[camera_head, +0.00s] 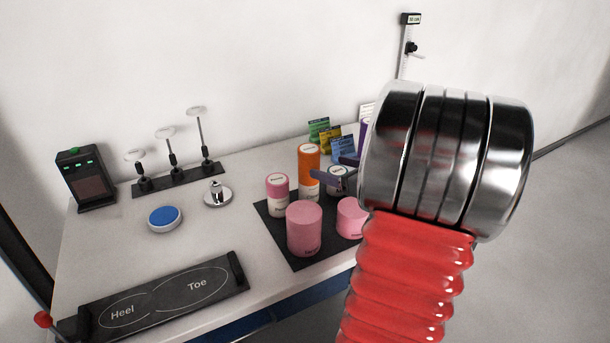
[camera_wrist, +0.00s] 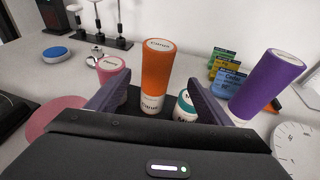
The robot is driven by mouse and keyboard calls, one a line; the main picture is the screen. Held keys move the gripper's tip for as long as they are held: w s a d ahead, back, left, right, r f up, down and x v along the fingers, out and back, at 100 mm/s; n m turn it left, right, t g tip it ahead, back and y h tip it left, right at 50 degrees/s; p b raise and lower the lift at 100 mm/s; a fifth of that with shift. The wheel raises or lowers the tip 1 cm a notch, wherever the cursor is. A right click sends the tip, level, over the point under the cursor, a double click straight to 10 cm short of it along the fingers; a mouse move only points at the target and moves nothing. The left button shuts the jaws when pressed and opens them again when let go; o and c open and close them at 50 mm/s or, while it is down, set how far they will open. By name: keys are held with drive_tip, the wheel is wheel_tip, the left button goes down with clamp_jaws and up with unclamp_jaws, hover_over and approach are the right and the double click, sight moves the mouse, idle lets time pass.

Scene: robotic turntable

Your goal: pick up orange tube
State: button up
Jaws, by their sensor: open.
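The orange tube (camera_head: 308,164) stands upright on a black mat (camera_head: 269,215) on the table. It has an orange body, a white lower band and a white top. In the wrist view the orange tube (camera_wrist: 158,68) stands between and beyond the two fingers of my gripper (camera_wrist: 147,98). My gripper is open and apart from the tube. In the head view a purple-grey finger of my gripper (camera_head: 333,181) shows to the right of the tube; the rest is hidden by my arm.
A pink-and-white container (camera_wrist: 110,68) stands left of the tube, a teal-and-white one (camera_wrist: 185,104) right. A purple tube (camera_wrist: 268,84) is further right. Pink cylinders (camera_head: 304,230) stand in front. Small coloured packets (camera_wrist: 226,72) stand behind. The left table holds a blue button (camera_head: 165,218).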

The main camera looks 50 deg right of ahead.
sight(317, 164)
drive_tip(key=shift+w, duration=0.1)
drive_tip(key=shift+x, duration=4.25)
drive_tip(key=shift+w+a, duration=0.1)
drive_tip(key=shift+a, duration=0.05)
drive_tip(key=x, duration=0.5)
drive_tip(key=shift+a, duration=0.15)
drive_tip(key=shift+c, duration=0.2)
drive_tip(key=c, duration=1.3)
drive_tip(key=shift+r, duration=0.15)
